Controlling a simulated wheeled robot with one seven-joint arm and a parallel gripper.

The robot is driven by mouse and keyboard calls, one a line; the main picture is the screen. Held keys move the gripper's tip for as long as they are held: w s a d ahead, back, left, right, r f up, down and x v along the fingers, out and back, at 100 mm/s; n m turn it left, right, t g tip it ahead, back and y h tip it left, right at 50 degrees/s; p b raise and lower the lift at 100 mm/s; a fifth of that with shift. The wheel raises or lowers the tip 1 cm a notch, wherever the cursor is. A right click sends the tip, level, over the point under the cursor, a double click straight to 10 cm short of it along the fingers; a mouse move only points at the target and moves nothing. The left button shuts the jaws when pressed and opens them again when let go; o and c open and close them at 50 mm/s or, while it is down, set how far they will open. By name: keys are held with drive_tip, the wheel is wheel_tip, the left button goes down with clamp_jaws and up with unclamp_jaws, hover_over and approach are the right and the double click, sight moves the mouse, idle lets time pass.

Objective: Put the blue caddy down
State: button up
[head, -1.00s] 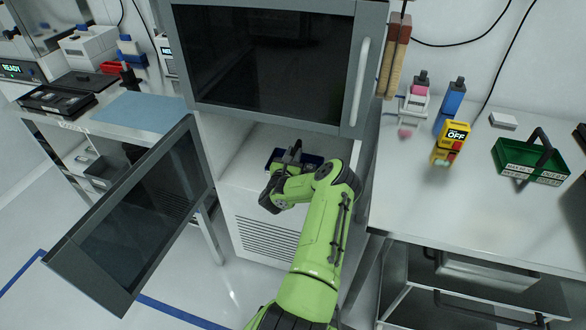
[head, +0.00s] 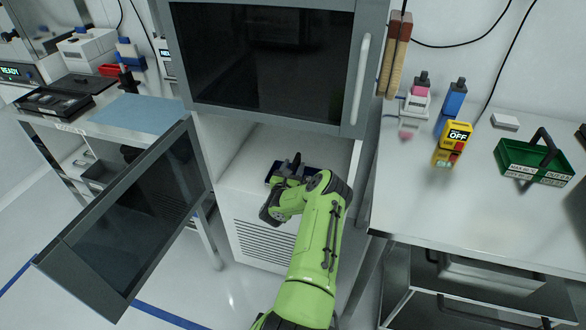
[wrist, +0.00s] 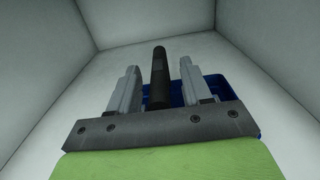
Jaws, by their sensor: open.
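The blue caddy (head: 313,173) stands on the floor of the open lower chamber of the tall cabinet, partly hidden by my arm in the head view. In the wrist view its blue tray (wrist: 217,88) shows behind my fingers. Its dark handle (wrist: 160,78) rises between them. My gripper (wrist: 157,78) is open, with one finger on each side of the handle and a gap on both sides. In the head view my gripper (head: 289,167) is small and partly covered by my wrist.
The chamber's open glass door (head: 125,220) swings out to the left. The cabinet's upper glass door (head: 270,60) is shut. A green caddy (head: 535,163) and a yellow box reading OFF (head: 452,143) stand on the right bench (head: 450,210). White chamber walls lie close around my gripper.

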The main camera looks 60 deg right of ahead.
drive_tip(key=shift+r, duration=0.2)
drive_tip(key=s+a+p, duration=0.1)
drive_tip(key=a+p, duration=0.2)
drive_tip(key=a, duration=0.8)
drive_tip(key=shift+s+a, duration=0.4)
drive_tip(key=shift+f, duration=0.1)
